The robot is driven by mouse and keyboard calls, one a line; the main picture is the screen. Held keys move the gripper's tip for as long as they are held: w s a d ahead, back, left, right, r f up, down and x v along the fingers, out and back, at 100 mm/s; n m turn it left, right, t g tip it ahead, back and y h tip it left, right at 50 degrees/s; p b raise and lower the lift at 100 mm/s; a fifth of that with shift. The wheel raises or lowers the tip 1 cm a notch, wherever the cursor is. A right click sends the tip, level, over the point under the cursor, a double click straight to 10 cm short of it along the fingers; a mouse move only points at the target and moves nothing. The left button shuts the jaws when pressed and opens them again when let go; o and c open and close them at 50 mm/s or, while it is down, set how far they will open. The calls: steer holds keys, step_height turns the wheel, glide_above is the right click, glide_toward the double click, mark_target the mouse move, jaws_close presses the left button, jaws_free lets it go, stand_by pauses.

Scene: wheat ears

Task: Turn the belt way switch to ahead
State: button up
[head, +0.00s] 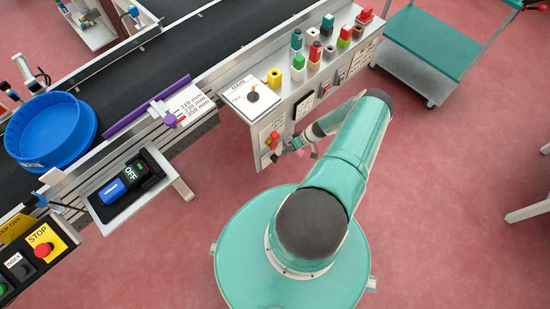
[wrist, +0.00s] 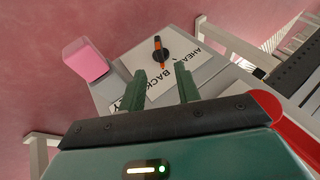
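The belt way switch (wrist: 160,56) is a black knob with an orange stripe on a pale plate (wrist: 127,76). The plate carries the words AHEAD and BACK, partly behind my fingers. The stripe runs nearly upright in the wrist view; I cannot tell which word it points to. My gripper (wrist: 161,72) has its two green fingers apart with nothing between them. The fingertips are just short of the knob, one at each side below it, apart from it. In the head view my gripper (head: 290,146) is small, close to the cabinet's side, and the switch is not clear there.
A pink block (wrist: 86,58) stands left of the plate in the wrist view. In the head view, a MAIN switch (head: 252,96) and several coloured buttons (head: 315,52) top the cabinet. A blue tub (head: 52,130) is on the dark belt (head: 150,60). A green cart (head: 432,45) stands back right.

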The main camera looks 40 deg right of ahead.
mark_target(278, 157)
steer(key=x, duration=1)
steer(key=shift+d, duration=0.1)
steer(key=shift+s, duration=0.1)
steer(key=shift+c, duration=0.4)
jaws_close()
